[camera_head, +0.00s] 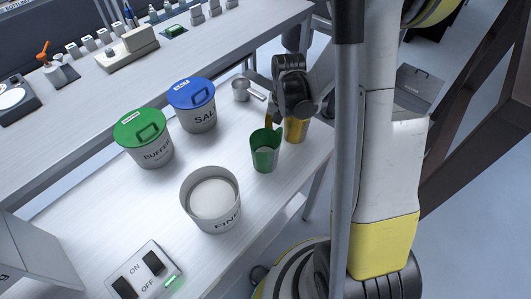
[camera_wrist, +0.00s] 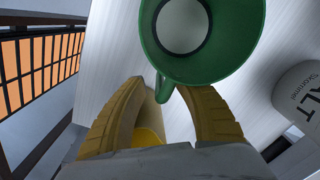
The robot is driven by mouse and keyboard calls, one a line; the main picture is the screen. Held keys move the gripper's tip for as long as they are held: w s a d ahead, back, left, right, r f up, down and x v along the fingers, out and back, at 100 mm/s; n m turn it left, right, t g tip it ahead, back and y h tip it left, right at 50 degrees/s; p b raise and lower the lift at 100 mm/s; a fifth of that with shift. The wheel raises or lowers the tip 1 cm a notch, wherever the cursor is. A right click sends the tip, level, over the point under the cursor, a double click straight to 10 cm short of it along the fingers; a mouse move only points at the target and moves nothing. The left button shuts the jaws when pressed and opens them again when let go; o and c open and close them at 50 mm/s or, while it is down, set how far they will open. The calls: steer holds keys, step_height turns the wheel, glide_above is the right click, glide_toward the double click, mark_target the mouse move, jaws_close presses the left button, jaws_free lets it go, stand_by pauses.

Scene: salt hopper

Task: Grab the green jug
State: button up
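The green jug (camera_head: 264,158) stands upright on the white bench near its right-hand edge. In the wrist view the jug (camera_wrist: 230,50) shows from above at the top, with a pale round area inside. Its handle (camera_wrist: 165,90) points towards my gripper (camera_wrist: 160,92) and lies between the yellow fingertips. The fingers are apart, with gaps visible on both sides of the handle. In the head view my gripper (camera_head: 272,117) is just behind the jug, and its fingers are partly hidden.
A blue-lidded salt tub (camera_head: 197,118), a green-lidded buffer tub (camera_head: 147,155), an open white tub (camera_head: 212,222) and a metal scoop (camera_head: 241,89) stand nearby. An ON/OFF switch box (camera_head: 145,272) is at the front.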

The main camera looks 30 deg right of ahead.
jaws_close()
steer(key=shift+r, duration=0.1)
